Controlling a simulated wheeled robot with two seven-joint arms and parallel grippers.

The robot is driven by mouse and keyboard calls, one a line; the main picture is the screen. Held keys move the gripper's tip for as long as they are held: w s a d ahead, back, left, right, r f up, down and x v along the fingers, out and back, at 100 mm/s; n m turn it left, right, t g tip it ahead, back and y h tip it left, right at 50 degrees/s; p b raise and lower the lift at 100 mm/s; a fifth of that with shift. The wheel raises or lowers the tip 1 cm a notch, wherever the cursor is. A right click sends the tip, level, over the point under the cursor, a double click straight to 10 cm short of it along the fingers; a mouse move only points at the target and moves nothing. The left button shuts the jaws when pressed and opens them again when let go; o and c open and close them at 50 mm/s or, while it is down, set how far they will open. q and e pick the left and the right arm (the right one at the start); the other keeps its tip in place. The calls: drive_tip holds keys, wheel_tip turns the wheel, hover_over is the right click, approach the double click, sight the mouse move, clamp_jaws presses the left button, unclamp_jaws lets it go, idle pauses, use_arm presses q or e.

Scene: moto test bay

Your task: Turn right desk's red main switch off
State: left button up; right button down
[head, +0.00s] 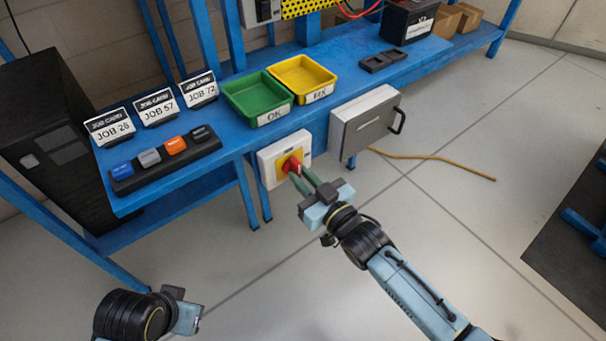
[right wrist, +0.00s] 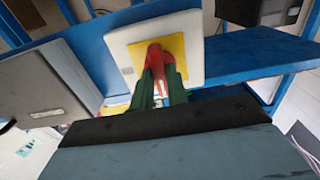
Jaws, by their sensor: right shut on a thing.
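The red main switch (head: 291,164) is a red knob on a yellow plate in a white box (head: 268,165) fixed at the front edge of the blue desk. It also shows in the right wrist view (right wrist: 156,56), where the knob stands between the green fingers. My right gripper (head: 296,174) is shut on the knob, with the fingertips covering part of it. My left gripper (head: 190,318) is at the bottom left, far from the switch, and its fingers are not clear to see.
Right of the switch, a grey box with a handle (head: 365,122) hangs at the desk front. On the desk are a green tray (head: 243,86), a yellow tray (head: 325,72), job cards (head: 157,108) and a button box (head: 165,160). A yellow cable (head: 440,159) lies on the open floor.

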use_arm(q)
drive_tip(key=shift+f, duration=0.25)
use_arm(e)
drive_tip(key=c, duration=1.4)
unclamp_jaws()
use_arm(q)
drive_tip(key=shift+r, duration=0.1)
